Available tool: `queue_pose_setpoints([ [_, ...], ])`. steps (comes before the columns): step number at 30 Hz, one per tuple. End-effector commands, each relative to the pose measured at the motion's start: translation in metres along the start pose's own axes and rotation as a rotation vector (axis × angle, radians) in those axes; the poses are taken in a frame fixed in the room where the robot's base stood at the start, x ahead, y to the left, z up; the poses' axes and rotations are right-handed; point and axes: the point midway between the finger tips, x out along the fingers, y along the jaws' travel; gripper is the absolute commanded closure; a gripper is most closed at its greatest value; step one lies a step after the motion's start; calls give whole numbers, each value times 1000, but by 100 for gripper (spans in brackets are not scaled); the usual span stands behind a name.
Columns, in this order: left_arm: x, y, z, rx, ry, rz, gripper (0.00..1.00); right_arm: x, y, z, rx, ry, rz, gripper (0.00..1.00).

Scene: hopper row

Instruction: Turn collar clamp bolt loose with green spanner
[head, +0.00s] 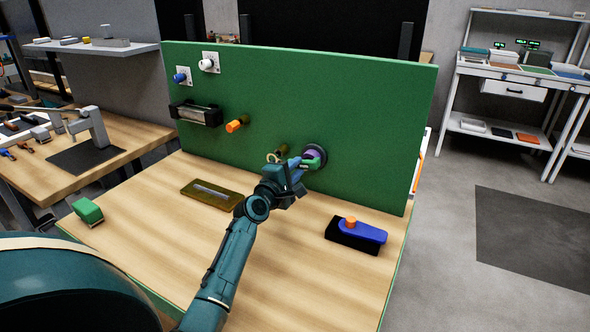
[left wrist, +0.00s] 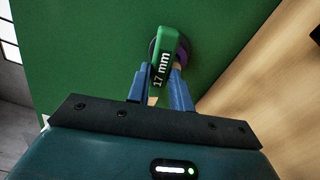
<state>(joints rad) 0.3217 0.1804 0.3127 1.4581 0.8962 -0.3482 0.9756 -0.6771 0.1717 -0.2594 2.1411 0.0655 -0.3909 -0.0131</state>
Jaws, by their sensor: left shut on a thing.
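My left gripper (head: 297,168) is at the upright green panel (head: 300,95), shut on the green spanner (head: 311,162). In the left wrist view the spanner (left wrist: 165,58), marked "17 mm", stands between the two blue fingers (left wrist: 160,88) and points at the panel. A purple round part (head: 314,153) in a dark ring on the panel, likely the collar, is right at the spanner's far end. It shows partly behind the spanner in the left wrist view (left wrist: 183,54). The bolt is hidden, and I cannot tell whether the spanner is seated on it. My right gripper is out of view.
The panel also carries an orange knob (head: 237,125), a glass-fronted unit (head: 196,114), and blue (head: 180,78) and white (head: 206,64) knobs. A brass tray (head: 232,202), a green block (head: 88,211) and a blue tool (head: 357,231) on a black pad lie on the wooden bench (head: 290,270).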

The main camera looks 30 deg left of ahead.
Motion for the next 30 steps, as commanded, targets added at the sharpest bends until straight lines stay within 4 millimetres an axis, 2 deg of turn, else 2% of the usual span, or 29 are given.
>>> queue_pose_setpoints([
  [16, 0, 1, 0, 0, 0, 1, 100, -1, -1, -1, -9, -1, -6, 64],
  [30, 9, 1, 0, 1, 0, 2, 100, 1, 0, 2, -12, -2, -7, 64],
])
